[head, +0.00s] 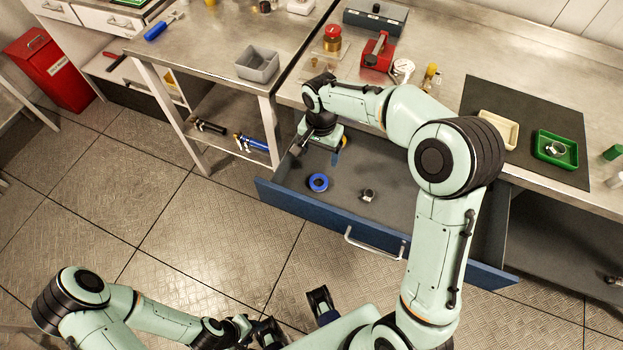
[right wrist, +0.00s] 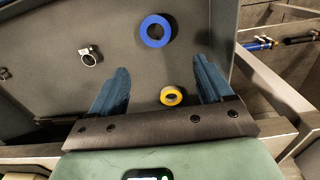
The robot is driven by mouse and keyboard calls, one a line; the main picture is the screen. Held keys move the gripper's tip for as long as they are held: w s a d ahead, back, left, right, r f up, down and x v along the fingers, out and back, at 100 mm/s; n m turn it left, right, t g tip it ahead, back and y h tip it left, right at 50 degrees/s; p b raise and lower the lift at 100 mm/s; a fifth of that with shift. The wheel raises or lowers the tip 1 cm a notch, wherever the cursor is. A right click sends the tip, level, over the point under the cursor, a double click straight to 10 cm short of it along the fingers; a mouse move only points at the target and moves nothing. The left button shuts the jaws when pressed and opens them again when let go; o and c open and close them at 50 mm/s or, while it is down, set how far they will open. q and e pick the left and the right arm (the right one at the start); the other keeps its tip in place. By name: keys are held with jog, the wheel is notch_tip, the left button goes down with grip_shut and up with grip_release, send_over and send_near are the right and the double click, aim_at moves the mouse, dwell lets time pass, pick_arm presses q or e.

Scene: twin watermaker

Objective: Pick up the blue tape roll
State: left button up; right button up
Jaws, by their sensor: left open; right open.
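The blue tape roll (head: 318,190) lies flat in the open drawer (head: 290,203), near its left end. It also shows in the right wrist view (right wrist: 143,32), beyond my fingertips and between their lines. My right gripper (head: 333,158) is open and empty above the drawer, behind the blue roll in the head view. A yellow tape roll (right wrist: 171,104) lies below, between the right fingers (right wrist: 160,75) in the right wrist view. My left gripper (head: 296,318) is open and empty at the bottom of the head view, in front of the drawer.
A metal clamp (head: 368,195) lies in the drawer, right of the blue roll. The blue drawer front (head: 330,228) with its handle and the workbench edge (head: 290,98) bound the space. Blue and black cylinders (head: 252,143) sit on the shelf at left.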

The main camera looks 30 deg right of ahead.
send_over(319, 183)
jog(key=f, duration=0.6)
jog(key=shift+w+d+f, duration=0.2)
jog(key=shift+w+f, duration=0.1)
jog(key=f, duration=0.2)
jog(key=s+f, duration=0.1)
jog(key=f, duration=0.1)
jog(key=shift+a, duration=0.2)
jog(key=shift+w+f, duration=0.15)
jog(key=shift+f, duration=0.5)
jog(key=c, duration=1.1)
